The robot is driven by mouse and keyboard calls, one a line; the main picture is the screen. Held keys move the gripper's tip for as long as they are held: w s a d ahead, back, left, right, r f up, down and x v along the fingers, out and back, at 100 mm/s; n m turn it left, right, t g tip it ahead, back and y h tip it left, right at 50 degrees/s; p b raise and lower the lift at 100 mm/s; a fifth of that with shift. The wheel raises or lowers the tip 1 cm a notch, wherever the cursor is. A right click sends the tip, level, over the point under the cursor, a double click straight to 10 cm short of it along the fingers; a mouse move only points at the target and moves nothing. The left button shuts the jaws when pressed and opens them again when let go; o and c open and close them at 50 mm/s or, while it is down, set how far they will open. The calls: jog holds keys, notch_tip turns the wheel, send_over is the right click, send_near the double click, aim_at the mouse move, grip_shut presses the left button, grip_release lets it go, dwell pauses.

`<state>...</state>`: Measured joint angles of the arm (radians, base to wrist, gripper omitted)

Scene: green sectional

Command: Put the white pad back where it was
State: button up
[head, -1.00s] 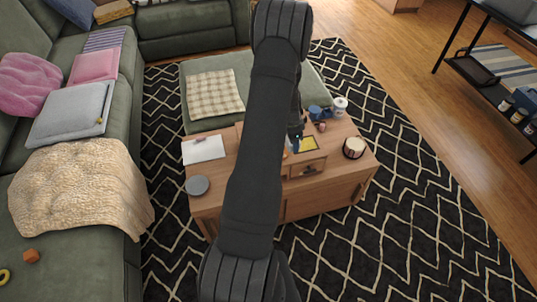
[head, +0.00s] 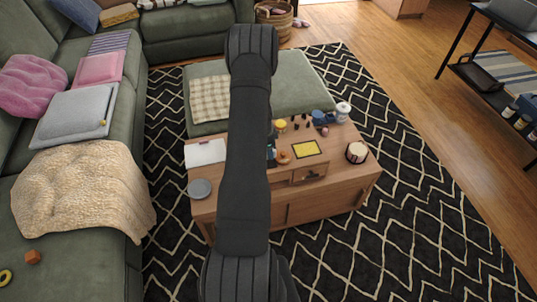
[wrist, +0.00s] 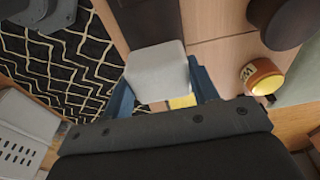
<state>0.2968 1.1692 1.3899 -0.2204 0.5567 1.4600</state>
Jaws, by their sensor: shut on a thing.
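The white pad (wrist: 156,72), a pale block with soft edges, sits between the blue fingers of my gripper (wrist: 162,88) in the wrist view. My gripper is shut on it, above the wooden coffee table (wrist: 222,58). A bit of yellow shows just below the pad. In the head view my arm covers the pad and most of my gripper. The coffee table (head: 300,205) stands in the middle of the rug, and a flat white sheet (head: 206,151) lies at its left end.
On the table are a grey round dish (head: 200,188), a yellow-and-black card (head: 304,149), a drum-like pot (head: 356,152), a white jar (head: 342,111) and several small items. A yellow-orange jar (wrist: 262,77) is right of my gripper. A green ottoman (head: 300,85) stands behind the table.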

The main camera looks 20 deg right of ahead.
jog(key=shift+f, duration=1.95)
jog(key=shift+f, duration=0.15)
jog(key=o, duration=0.9)
jog(key=r, duration=0.4)
jog(key=a+r, duration=0.1)
jog(key=r, duration=0.7)
jog(key=shift+a+r, duration=0.15)
jog(key=shift+a, duration=0.05)
